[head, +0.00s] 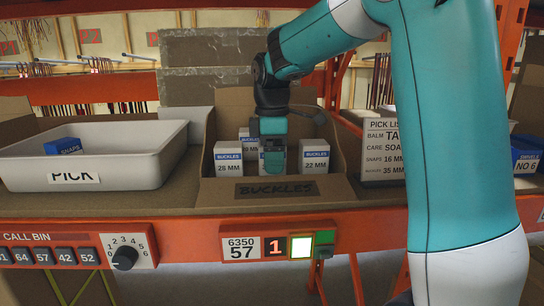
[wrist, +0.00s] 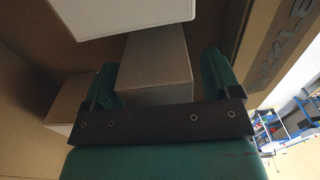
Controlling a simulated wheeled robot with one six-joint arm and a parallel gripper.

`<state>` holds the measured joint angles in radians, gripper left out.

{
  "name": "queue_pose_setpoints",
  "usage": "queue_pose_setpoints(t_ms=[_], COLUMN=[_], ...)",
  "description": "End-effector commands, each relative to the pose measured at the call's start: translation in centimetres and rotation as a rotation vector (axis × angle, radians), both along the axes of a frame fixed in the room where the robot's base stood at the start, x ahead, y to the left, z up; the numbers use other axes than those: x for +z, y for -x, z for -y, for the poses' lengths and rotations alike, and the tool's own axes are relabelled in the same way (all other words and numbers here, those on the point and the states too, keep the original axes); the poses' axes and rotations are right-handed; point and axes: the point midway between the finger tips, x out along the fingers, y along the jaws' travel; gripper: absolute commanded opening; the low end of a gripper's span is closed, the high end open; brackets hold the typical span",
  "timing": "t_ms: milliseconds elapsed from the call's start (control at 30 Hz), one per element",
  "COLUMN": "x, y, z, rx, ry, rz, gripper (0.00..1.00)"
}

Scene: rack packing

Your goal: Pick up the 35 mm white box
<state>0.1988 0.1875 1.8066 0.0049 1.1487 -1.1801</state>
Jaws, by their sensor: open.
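Several white boxes with blue BUCKLES bands stand upright in a cardboard bin (head: 205,190). The left one (head: 228,162) reads 28 MM and the right one (head: 314,162) reads 22 MM. A middle box (head: 261,165) is mostly hidden behind my gripper (head: 273,160), and another box (head: 245,137) stands further back. I cannot read 35 MM on any box face. My gripper points down into the bin. In the wrist view my gripper (wrist: 160,80) is open, with a box (wrist: 157,62) between its two teal fingers; I cannot tell whether they touch it.
In the wrist view, other boxes (wrist: 66,103) (wrist: 130,12) stand close to the fingers. The bin has walls around it and a front lip. A white tote (head: 130,155) with a blue SNAPS box (head: 64,147) stands left. A pick list card (head: 384,150) stands right, listing 35 MM.

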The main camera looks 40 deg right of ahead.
Motion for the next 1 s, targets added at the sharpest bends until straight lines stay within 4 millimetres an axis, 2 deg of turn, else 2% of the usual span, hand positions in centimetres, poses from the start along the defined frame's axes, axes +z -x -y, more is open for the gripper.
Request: queue_pose_setpoints(t_ms=[100,133,367,767,867,1000], x=[0.0,0.0,0.0,0.7,1.8,4.9], y=[0.0,0.0,0.0,-0.1,-0.1,-0.2], z=[0.0,0.0,0.0,0.0,0.0,0.0], rx=[0.0,0.0,0.0,0.0,0.0,0.0], ry=[0.001,0.001,0.001,0.001,0.001,0.002], rz=[0.001,0.001,0.001,0.003,0.007,0.01], gripper=[0.83,0.78,0.26,0.25,0.25,0.25])
